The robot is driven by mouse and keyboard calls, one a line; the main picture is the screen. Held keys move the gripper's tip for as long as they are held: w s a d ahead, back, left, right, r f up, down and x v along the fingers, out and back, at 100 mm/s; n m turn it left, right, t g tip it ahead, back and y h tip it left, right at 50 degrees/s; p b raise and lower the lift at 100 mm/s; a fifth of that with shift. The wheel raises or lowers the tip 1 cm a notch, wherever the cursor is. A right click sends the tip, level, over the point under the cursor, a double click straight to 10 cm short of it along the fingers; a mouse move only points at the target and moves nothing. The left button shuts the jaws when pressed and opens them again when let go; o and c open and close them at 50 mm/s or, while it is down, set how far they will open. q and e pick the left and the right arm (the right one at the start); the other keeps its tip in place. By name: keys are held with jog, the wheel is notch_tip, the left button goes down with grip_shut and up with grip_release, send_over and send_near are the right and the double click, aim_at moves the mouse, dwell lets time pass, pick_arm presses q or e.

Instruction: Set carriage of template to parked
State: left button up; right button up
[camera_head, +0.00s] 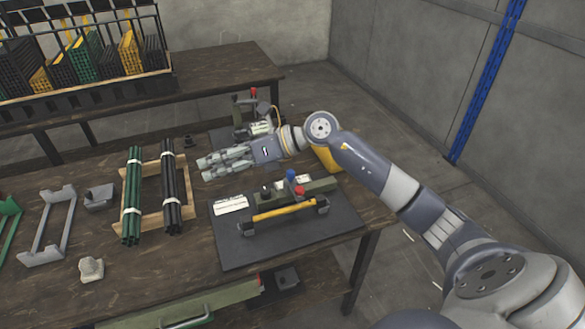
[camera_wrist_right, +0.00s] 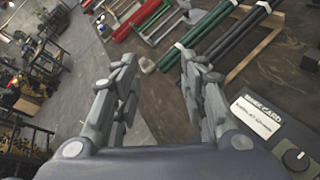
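A green fixture (camera_head: 318,187) with a yellow bar (camera_head: 284,212), a blue knob, a red knob (camera_head: 300,190) and a dark knob lies on a dark mat (camera_head: 235,252). I cannot tell which part is the template's carriage or where it is set. My right gripper (camera_head: 203,169) is open and empty above the table, left of and behind this fixture, pointing left. In the right wrist view its fingers (camera_wrist_right: 157,68) are spread apart with nothing between them. A white card (camera_wrist_right: 257,117) and a dark knob (camera_wrist_right: 296,159) show at lower right there. My left gripper is out of view.
A second device with a red knob (camera_head: 253,92) stands behind my right wrist. Bundles of green (camera_head: 132,195) and dark rods (camera_head: 171,190) lie on a wooden frame, with grey brackets (camera_head: 52,225) to their left. A rack (camera_head: 85,92) stands on the back table.

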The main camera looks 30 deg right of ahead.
jog(key=d+f+n+g+h, duration=0.1)
jog(key=d+f+g+h, duration=0.2)
jog(key=d, duration=0.6)
jog(key=h, duration=0.6)
send_near(291, 171)
jog(key=shift+g, duration=0.3)
jog(key=p+x, duration=0.1)
jog(key=x, duration=0.7)
jog(key=shift+w+a+f+p, duration=0.1)
jog(key=shift+w+a+p, duration=0.05)
jog(key=shift+w+p, duration=0.15)
grip_shut()
